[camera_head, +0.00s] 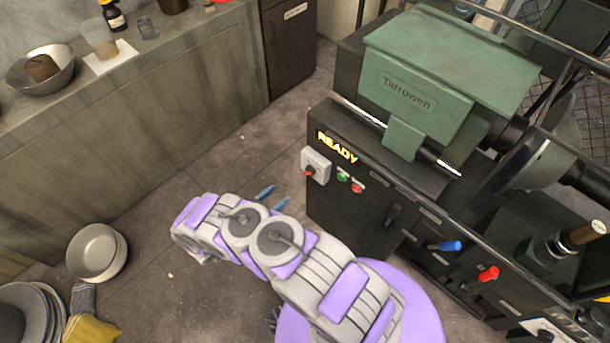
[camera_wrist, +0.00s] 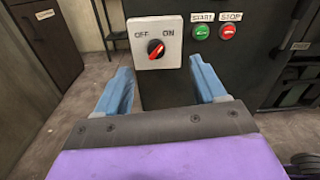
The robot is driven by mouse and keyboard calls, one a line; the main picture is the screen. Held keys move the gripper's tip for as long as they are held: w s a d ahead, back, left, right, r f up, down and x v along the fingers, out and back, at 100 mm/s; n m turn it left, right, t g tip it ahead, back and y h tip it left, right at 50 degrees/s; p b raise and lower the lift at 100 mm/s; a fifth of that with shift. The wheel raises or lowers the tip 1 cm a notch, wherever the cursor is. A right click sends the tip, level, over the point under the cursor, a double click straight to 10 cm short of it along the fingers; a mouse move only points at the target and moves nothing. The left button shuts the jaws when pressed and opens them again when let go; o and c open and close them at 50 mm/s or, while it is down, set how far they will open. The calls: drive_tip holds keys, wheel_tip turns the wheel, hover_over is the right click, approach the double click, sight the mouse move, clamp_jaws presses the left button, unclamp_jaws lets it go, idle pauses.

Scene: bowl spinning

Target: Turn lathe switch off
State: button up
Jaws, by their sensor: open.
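The lathe (camera_head: 350,205) stands at the right in the head view, with a lit READY display. Its switch is a pale square plate with a red knob (camera_head: 309,172), seen close in the wrist view (camera_wrist: 156,49). The plate is marked OFF on the left and ON on the right. The knob's pointer seems tilted to the upper right, toward ON. My gripper (camera_head: 273,198) is open and empty, its blue fingers in front of the lathe's panel. In the wrist view the fingers (camera_wrist: 161,80) stand apart, below and to either side of the switch plate, with no visible contact with the knob.
A green START button (camera_wrist: 201,32) and a red STOP button (camera_wrist: 228,32) sit right of the switch. Blue (camera_head: 446,246) and red (camera_head: 487,274) levers stick out farther right. A metal bowl (camera_head: 97,252) and stacked plates lie on the floor at left.

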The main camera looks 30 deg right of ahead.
wheel_tip(320, 180, down, 3)
drive_tip(key=n+t, duration=0.1)
approach(306, 174)
drive_tip(key=shift+n+t, duration=0.3)
drive_tip(key=x, duration=0.9)
drive_tip(key=shift+d+f, duration=0.1)
drive_tip(key=shift+d, duration=0.25)
drive_tip(key=c, duration=1)
